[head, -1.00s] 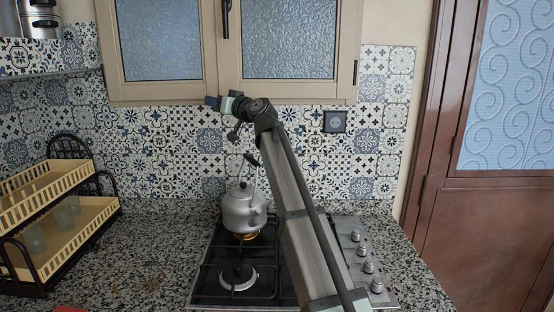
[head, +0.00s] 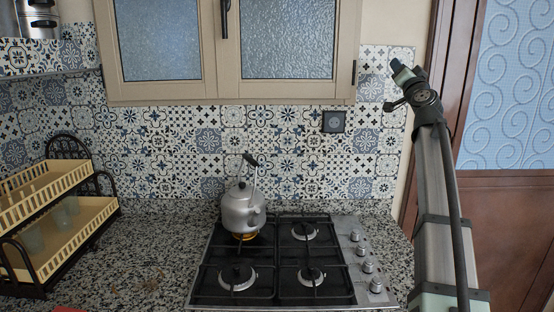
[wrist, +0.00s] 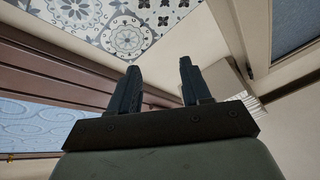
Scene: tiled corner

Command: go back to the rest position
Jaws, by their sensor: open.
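My gripper shows in the wrist view (wrist: 158,88) with its two dark fingers spread apart and nothing between them. In the head view, my arm is raised at the right side, in front of the door frame and clear of the stove. The end of the arm is high up there, and the fingers are too small to make out well. Nothing is in contact with the gripper.
A grey kettle (head: 243,208) stands on the back left burner of the gas stove (head: 262,292), with an orange glow under it. A two-tier dish rack (head: 55,240) with glasses stands at the left.

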